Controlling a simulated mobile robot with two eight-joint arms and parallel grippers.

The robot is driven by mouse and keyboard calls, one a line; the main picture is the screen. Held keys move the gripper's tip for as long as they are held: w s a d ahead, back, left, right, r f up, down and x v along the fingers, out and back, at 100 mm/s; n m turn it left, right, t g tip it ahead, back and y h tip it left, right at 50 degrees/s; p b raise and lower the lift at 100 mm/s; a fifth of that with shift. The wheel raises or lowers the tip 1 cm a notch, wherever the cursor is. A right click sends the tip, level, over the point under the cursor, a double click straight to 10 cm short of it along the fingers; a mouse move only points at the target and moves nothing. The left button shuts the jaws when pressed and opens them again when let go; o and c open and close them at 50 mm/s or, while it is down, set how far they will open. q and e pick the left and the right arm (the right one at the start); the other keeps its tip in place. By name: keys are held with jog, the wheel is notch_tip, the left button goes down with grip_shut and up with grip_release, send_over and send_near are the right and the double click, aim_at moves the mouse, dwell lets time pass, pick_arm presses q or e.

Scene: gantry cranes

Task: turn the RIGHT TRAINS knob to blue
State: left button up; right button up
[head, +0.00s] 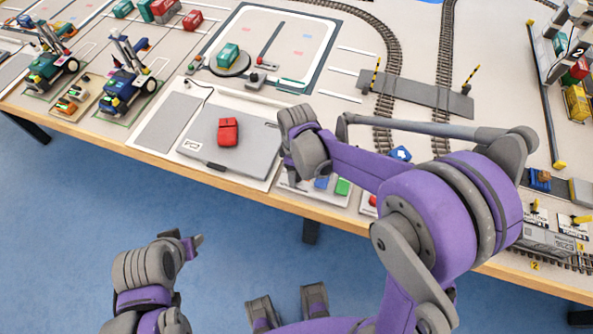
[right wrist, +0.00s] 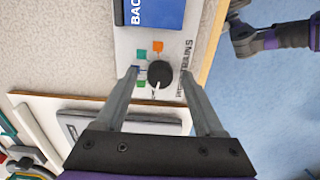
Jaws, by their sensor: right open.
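The black round knob (right wrist: 160,74) is in the right wrist view on a white panel with partly readable lettering that seems to end in "TRAINS". A thin white mark on the knob points toward the bottom of that picture. My right gripper (right wrist: 160,78) is open, one finger on each side of the knob; contact is unclear. In the head view my right wrist (head: 304,150) hides the knob. My left gripper (head: 189,245) is low on the left, off the table, its jaws unclear.
A grey laptop-like slab (head: 245,152) with a red block (head: 228,132) lies left of the right wrist. A blue "BACK" button (right wrist: 158,12) and a green button (head: 343,187) are close by. Rails and a grey crossing (head: 415,95) lie behind.

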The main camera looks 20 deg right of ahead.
jog(key=shift+c, duration=0.3)
grip_shut()
jog(key=shift+m, duration=0.4)
jog(key=m+b, duration=0.1)
jog(key=m, duration=0.1)
jog(key=shift+m, duration=0.4)
jog(key=m+b, duration=0.1)
jog(key=m, duration=0.2)
jog(key=shift+m, duration=0.4)
jog(key=m, duration=0.4)
jog(key=shift+b, duration=0.35)
jog(key=shift+m, duration=2.1)
